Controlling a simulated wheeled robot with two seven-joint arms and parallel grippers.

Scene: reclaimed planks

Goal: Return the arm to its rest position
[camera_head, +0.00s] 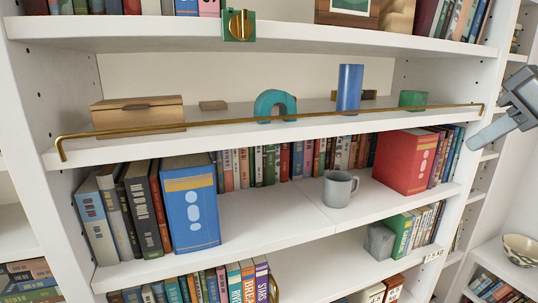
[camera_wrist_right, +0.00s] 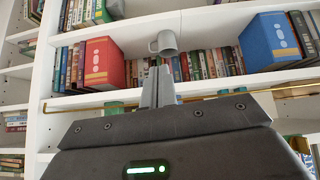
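My right gripper (camera_head: 474,143) comes in from the right edge of the head view, in front of the bookcase's right side and apart from the shelves. In the right wrist view, which shows the scene upside down, its two fingers (camera_wrist_right: 158,72) are together with nothing visible between them. The arm behind the gripper is mostly outside the head view. My left gripper is in neither view.
A brass rail (camera_head: 280,119) runs along the upper shelf's front edge. Behind it stand a blue cylinder (camera_head: 349,88), a teal arch (camera_head: 274,103) and a wooden box (camera_head: 138,112). Below are a grey mug (camera_head: 340,188), blue book (camera_head: 191,204) and red book (camera_head: 405,160). A bowl (camera_head: 520,249) sits lower right.

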